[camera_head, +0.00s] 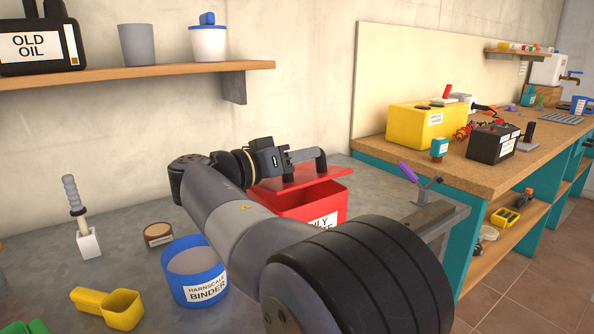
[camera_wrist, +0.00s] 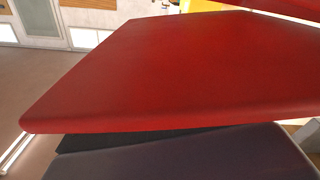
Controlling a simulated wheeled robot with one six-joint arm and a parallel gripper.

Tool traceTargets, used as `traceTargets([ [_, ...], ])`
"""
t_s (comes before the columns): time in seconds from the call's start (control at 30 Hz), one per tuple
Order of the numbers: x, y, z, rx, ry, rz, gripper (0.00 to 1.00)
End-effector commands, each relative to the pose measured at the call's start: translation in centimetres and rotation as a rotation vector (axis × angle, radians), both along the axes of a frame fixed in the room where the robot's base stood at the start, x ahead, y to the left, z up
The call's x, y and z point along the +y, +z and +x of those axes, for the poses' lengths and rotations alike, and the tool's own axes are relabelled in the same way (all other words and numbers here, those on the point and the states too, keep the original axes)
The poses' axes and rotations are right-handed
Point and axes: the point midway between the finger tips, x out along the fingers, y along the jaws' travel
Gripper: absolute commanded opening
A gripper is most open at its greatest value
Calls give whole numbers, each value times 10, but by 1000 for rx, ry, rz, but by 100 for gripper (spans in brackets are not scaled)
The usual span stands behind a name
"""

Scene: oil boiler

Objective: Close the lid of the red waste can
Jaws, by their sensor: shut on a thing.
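The red waste can (camera_head: 312,203) stands on the grey bench behind my arm, with its white label partly hidden. In the wrist view the red lid (camera_wrist: 170,70) fills most of the picture, close to the camera. My gripper (camera_head: 318,160) is at the lid and shut on it, with a dark finger showing under the lid's edge in the wrist view. The exact contact is hidden.
A blue binder tub (camera_head: 197,290), a yellow scoop (camera_head: 122,308) and a brush in a white holder (camera_head: 88,243) stand to the left. A purple-handled tool (camera_head: 408,172) is right of the can. The shelf (camera_head: 150,73) hangs above left. A wooden workbench (camera_head: 470,175) is at right.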

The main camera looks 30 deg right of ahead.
Motion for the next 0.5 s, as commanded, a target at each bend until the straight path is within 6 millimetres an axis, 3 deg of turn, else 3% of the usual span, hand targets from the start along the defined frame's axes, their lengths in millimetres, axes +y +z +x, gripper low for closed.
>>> traceTargets([
  [0.03, 0, -12, -2, -30, 0, 2, 0],
  [0.5, 0, -26, -13, -205, 0, 7, 0],
])
